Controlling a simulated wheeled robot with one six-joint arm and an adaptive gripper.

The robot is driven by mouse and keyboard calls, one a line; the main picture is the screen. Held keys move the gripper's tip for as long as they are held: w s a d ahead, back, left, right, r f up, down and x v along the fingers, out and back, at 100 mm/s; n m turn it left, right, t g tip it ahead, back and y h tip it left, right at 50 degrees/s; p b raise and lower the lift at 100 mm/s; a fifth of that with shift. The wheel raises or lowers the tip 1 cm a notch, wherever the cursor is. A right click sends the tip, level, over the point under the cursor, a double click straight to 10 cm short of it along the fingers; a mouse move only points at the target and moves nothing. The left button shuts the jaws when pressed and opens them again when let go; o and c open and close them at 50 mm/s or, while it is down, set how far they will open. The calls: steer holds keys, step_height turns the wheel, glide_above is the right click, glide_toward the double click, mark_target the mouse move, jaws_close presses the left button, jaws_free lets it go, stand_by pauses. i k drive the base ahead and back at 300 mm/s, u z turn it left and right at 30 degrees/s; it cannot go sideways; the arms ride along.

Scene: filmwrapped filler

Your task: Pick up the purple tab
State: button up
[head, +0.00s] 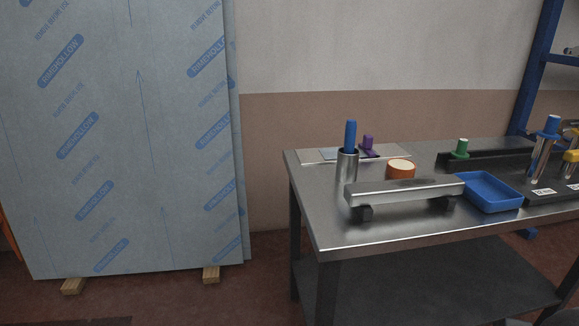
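The purple tab (368,144) stands upright near the back left of the steel workbench (360,233). It has a narrow top and a wider purple base. It is on or just beside a flat pale plate (318,155). A metal cup (346,174) with a blue-handled item (350,134) stands in front and to the left of it. The lower part of the tab is partly hidden. My gripper is not in view.
A green knob (461,148) is further right. A large film-wrapped panel (120,140) stands left, with floor between it and the bench.

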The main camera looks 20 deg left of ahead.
mark_target(367, 146)
steer(key=u, duration=0.45)
steer(key=i, duration=0.6)
steer(key=k, duration=0.5)
steer(key=z, duration=1.9)
steer(key=i, duration=1.3)
steer(key=u, duration=2.35)
steer(key=i, duration=0.25)
steer(key=u, duration=0.05)
